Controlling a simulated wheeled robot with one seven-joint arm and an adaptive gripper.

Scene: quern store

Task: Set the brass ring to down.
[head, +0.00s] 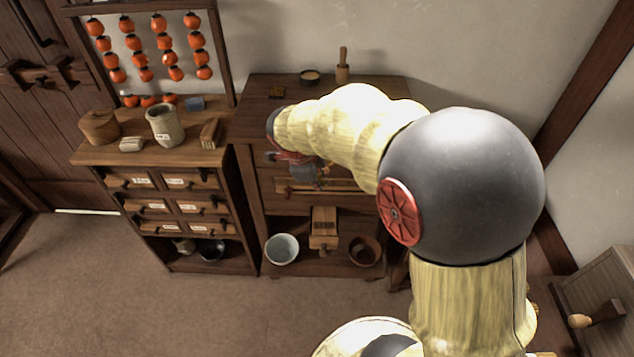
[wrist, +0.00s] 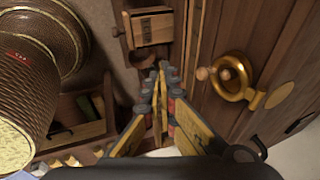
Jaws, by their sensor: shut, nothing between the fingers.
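The brass ring (wrist: 248,86) is in the wrist view, right of centre, against a dark wooden front. A small wooden knob shows inside it and another just left of it. A flat brass piece (wrist: 259,100) sits at its lower right edge. My gripper (wrist: 161,78) is shut and empty, left of the ring and apart from it. In the head view my gripper (head: 318,178) is in front of the middle wooden cabinet, partly hidden by my arm. I cannot make out the ring in the head view.
A drawer chest (head: 164,217) with labelled drawers stands left in the head view. A pale bowl (head: 282,249), a wooden box (head: 324,229) and a brown bowl (head: 365,250) sit on the cabinet's low shelf. Floor in front is clear.

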